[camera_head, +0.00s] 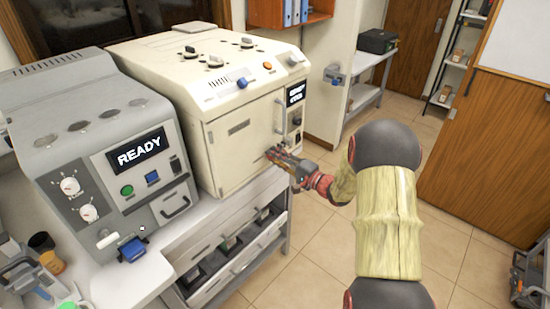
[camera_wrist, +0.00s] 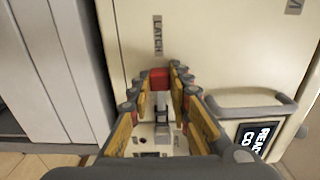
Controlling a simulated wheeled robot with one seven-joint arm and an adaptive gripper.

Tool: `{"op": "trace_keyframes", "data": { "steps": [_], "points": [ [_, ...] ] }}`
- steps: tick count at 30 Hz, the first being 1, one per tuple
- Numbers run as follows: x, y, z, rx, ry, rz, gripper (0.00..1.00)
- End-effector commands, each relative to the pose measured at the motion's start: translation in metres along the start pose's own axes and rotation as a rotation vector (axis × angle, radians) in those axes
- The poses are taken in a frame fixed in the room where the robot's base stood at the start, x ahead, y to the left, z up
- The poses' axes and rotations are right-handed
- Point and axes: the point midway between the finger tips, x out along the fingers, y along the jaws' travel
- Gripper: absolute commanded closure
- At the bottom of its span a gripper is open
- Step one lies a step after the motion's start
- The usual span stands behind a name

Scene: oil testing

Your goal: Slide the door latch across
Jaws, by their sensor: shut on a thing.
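The cream machine's door (camera_head: 233,147) is closed, flat against its front. My gripper (camera_head: 276,155) is at the lower right of that door, reaching in from the right. In the wrist view my gripper (camera_wrist: 160,78) has its fingertips on both sides of a red latch knob (camera_wrist: 159,80) and is shut on it. The knob stands out from the cream panel, in line with the printed word LATCH (camera_wrist: 157,35). In the head view the gripper covers the knob.
A grey vertical door handle (camera_head: 279,115) stands just above my gripper, and close to the fingers in the wrist view (camera_wrist: 250,108). A grey machine (camera_head: 110,160) with a READY display stands at left. Drawers (camera_head: 225,250) lie below.

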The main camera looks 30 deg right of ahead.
Motion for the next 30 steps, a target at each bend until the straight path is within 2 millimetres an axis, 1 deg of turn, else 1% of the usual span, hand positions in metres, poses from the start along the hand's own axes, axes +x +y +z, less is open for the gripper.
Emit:
{"op": "trace_keyframes", "data": {
  "steps": [3,8,16,17,26,30],
  "points": [
    [0.0,0.003,-0.013,-0.001,0.002,0.0,1.0],
    [-0.001,0.003,-0.036,-0.001,0.003,0.001,1.0],
    [-0.001,0.001,-0.039,0.001,0.005,0.002,1.0],
    [-0.001,0.001,-0.039,0.001,0.005,0.002,0.79],
    [0.0,0.001,-0.038,0.0,0.002,0.001,0.62],
    [0.0,0.001,-0.037,0.0,0.001,0.001,0.62]
  ]
}}
